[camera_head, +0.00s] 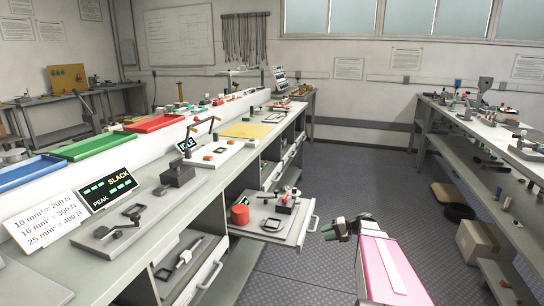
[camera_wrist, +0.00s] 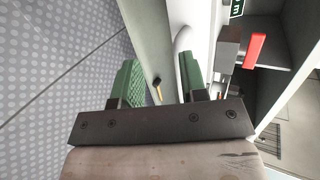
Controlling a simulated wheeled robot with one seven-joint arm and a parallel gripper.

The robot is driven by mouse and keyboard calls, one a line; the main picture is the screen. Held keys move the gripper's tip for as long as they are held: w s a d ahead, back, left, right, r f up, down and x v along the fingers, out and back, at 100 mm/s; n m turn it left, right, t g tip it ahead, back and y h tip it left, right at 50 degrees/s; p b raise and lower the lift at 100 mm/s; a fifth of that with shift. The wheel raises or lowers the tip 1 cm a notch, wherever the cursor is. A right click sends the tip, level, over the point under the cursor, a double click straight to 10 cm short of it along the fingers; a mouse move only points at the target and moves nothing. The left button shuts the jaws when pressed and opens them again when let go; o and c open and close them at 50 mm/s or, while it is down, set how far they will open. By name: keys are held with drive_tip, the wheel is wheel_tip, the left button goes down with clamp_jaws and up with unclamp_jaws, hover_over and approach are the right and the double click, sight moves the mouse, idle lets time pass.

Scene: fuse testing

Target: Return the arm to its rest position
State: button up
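My arm (camera_head: 385,262), with a pink and white casing, reaches in from the bottom right of the head view. My gripper (camera_head: 331,230) is over the dark floor, to the right of the open drawer. In the wrist view its two green fingers stand apart with a gap between them (camera_wrist: 160,82). A small dark piece with a yellowish shaft (camera_wrist: 157,90) shows in that gap, touching neither finger; I cannot tell what it is. The gripper appears empty.
The floor (camera_head: 370,175) between the benches is clear.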

drive_tip(key=s+a+r+n+g+h, duration=0.1)
drive_tip(key=s+a+h, duration=0.3)
drive_tip(key=s+h, duration=0.2)
drive_tip(key=s+a+r+n+g+h, duration=0.1)
drive_tip(key=s+a+h, duration=0.4)
drive_tip(key=s, duration=0.5)
drive_tip(key=shift+s+n+g+h, duration=0.3)
drive_tip(key=shift+n+h, duration=0.4)
drive_tip(key=shift+d, duration=0.15)
